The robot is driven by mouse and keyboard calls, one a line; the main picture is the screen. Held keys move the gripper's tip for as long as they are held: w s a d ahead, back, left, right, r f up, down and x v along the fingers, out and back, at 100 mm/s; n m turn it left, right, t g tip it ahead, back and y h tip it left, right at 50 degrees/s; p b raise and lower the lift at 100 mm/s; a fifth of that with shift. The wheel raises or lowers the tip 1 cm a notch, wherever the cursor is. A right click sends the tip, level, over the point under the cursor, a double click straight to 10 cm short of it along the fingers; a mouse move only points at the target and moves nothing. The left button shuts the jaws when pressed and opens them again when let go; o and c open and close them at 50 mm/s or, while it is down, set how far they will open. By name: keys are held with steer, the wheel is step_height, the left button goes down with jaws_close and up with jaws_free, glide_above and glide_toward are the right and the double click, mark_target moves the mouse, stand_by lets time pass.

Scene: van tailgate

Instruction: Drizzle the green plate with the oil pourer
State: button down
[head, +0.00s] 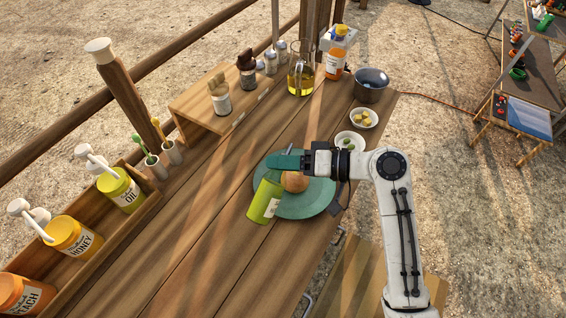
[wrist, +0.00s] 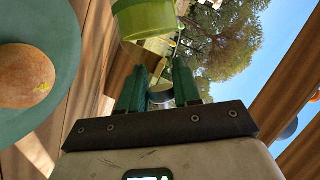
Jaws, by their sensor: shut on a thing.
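The green plate (head: 308,207) lies on the wooden table with a round brown bun (head: 295,182) on it. My gripper (head: 280,162) is above the plate's far left part, its green fingers shut on a yellow-green bottle (head: 264,203) with a white label, which I take for the oil pourer. The bottle hangs tilted over the plate's left edge. In the wrist view its body (wrist: 145,18) shows beyond the fingers (wrist: 161,90), with a dark round part between them. A small yellow-green spot (wrist: 43,87) shows on the bun. The bottle's outlet is hard to make out.
A wooden rack (head: 150,207) along the left holds an oil jar (head: 122,192), a honey jar (head: 72,236) and a peach jar (head: 25,292). Small white bowls (head: 350,141) stand beyond the plate. A glass jug (head: 300,80) of yellow liquid stands farther back. The table's middle left is clear.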

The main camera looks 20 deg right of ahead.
steer(key=shift+s+a+r+n+h, duration=0.2)
steer(key=shift+a+r+n+h, duration=0.1)
steer(key=shift+r+n, duration=0.3)
steer(key=n, duration=0.1)
steer(key=h, duration=0.1)
steer(key=n+b, duration=0.1)
steer(key=shift+s+a+r+n+t+h, duration=0.25)
steer(key=shift+a+r+n+t+h, duration=0.05)
steer(key=shift+r+t+h, duration=0.1)
steer(key=n, duration=0.1)
steer(key=n+h+b, duration=0.1)
steer(key=r+t, duration=0.1)
steer(key=shift+s+a+n+h, duration=0.25)
steer(key=shift+a+n+h, duration=0.05)
steer(key=shift+a+n, duration=0.1)
steer(key=shift+s+r+n+t+h+b, duration=0.1)
steer(key=shift+r+n+t+h+b, duration=0.3)
steer(key=shift+n, duration=0.2)
